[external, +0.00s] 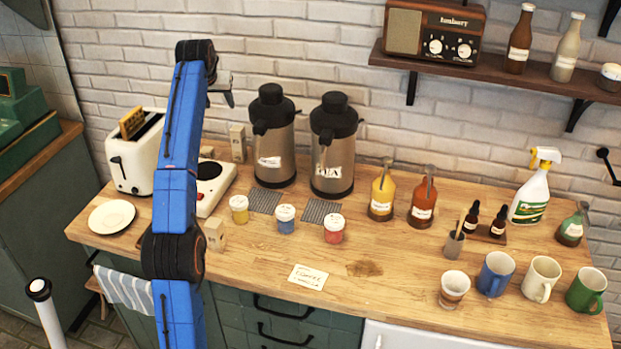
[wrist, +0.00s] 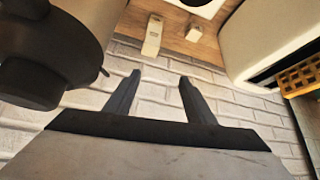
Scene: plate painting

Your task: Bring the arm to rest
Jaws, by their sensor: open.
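My gripper (external: 224,92) is raised in the upper left of the external view, in front of the brick wall and above the counter (external: 270,265). In the wrist view my gripper (wrist: 160,77) shows two dark fingers spread apart with nothing between them. It touches nothing that I can see. My blue arm stands nearly upright and hides part of the counter between the plate and the hot plate.
A toaster (external: 130,165) and white plate (external: 112,216) stand left. Two thermoses (external: 275,150) (external: 333,160) stand right of my gripper. Paint jars, yellow (external: 239,209), blue (external: 284,218) and red (external: 334,229), stand in front. The front middle counter is mostly clear.

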